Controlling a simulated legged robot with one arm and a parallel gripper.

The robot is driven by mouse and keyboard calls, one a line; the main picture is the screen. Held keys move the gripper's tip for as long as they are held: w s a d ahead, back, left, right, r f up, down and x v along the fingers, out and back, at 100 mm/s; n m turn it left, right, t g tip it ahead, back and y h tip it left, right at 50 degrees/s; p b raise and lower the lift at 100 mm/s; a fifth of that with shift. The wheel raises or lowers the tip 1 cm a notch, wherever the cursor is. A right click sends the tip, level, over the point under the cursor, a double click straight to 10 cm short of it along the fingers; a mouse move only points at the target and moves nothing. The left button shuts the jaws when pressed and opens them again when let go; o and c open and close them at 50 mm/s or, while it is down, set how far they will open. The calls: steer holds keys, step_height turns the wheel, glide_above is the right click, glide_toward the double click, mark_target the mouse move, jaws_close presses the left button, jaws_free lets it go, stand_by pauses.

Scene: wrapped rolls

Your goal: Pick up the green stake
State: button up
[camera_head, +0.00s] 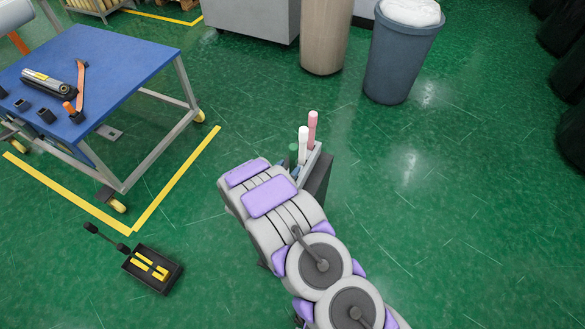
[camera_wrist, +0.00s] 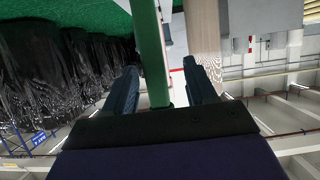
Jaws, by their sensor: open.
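The green stake (camera_wrist: 151,50) stands between the two fingers of my gripper (camera_wrist: 161,67) in the wrist view. The fingers are apart, with a gap visible on each side of the stake. In the head view only the green stake's top (camera_head: 293,148) shows beside my arm; its lower part is hidden. A white stake (camera_head: 303,142) and a pink stake (camera_head: 312,128) stand upright just to its right, in a grey holder (camera_head: 318,175) partly covered by my arm. Most of my gripper is hidden behind my arm in the head view.
A blue-topped table (camera_head: 120,55) with tools stands at the left. A black tray with yellow pieces (camera_head: 153,268) lies on the floor at lower left. A grey-blue bin (camera_head: 398,60) and a tan cylinder (camera_head: 325,35) stand behind.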

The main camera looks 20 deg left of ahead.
mark_target(292, 167)
steer(key=x, duration=0.1)
steer(key=b+x, duration=0.1)
steer(key=x, duration=0.2)
steer(key=shift+w+d+b, duration=0.15)
steer(key=shift+d+b, duration=0.15)
steer(key=shift+d, duration=0.05)
steer(key=shift+w+f, duration=0.1)
steer(key=shift+w, duration=0.3)
steer(key=shift+c, duration=0.2)
jaws_close()
